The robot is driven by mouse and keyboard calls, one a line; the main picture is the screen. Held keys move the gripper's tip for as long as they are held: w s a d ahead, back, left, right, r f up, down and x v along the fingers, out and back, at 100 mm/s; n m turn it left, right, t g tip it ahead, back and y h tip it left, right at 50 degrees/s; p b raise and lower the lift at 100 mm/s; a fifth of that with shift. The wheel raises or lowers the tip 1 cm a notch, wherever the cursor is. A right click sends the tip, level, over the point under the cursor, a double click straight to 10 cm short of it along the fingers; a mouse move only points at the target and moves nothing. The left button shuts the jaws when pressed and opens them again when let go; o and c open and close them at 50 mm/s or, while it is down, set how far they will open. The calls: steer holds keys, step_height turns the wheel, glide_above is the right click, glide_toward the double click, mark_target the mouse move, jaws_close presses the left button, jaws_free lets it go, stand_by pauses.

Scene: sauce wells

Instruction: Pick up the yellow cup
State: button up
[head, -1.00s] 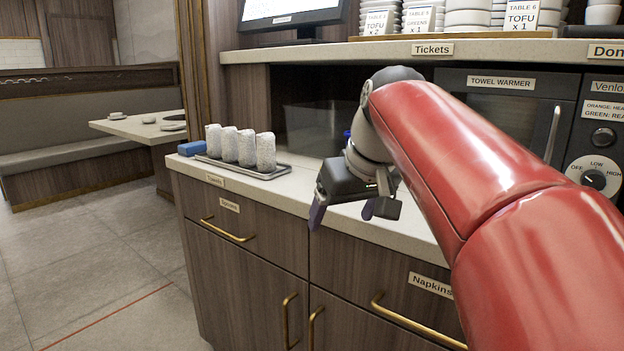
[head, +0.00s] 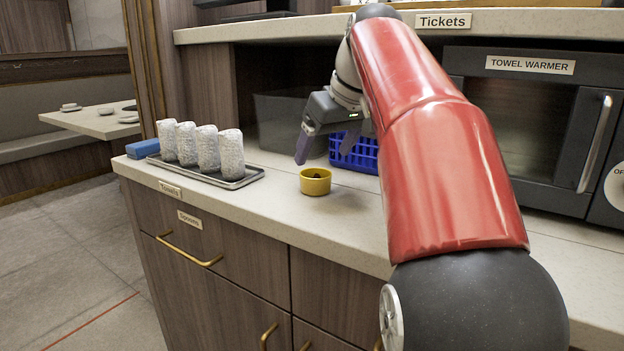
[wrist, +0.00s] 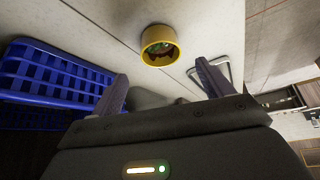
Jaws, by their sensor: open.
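The yellow cup (head: 315,182) stands upright on the pale counter, with something dark inside it. In the wrist view the yellow cup (wrist: 160,47) lies beyond the fingertips, near the top middle, with dark and green bits in it. My gripper (head: 325,160) is open and empty, just above and behind the cup in the head view. My gripper also shows in the wrist view (wrist: 158,80), its two fingers apart. The fingers do not appear to touch the cup.
A metal tray (head: 238,182) with several rolled white towels (head: 205,148) stands left of the cup. A blue block (head: 146,148) lies beyond it. A blue basket (head: 362,153) is close behind my gripper. The towel warmer (head: 530,120) is right. A shelf overhangs the counter.

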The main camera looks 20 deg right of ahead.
mark_target(316, 173)
steer(key=x, duration=0.3)
steer(key=b+x, duration=0.1)
steer(key=x, duration=0.2)
steer(key=shift+a+f, duration=0.1)
steer(key=shift+f, duration=0.35)
steer(key=c, duration=1)
steer(key=shift+c, duration=0.2)
steer(key=shift+r, duration=0.15)
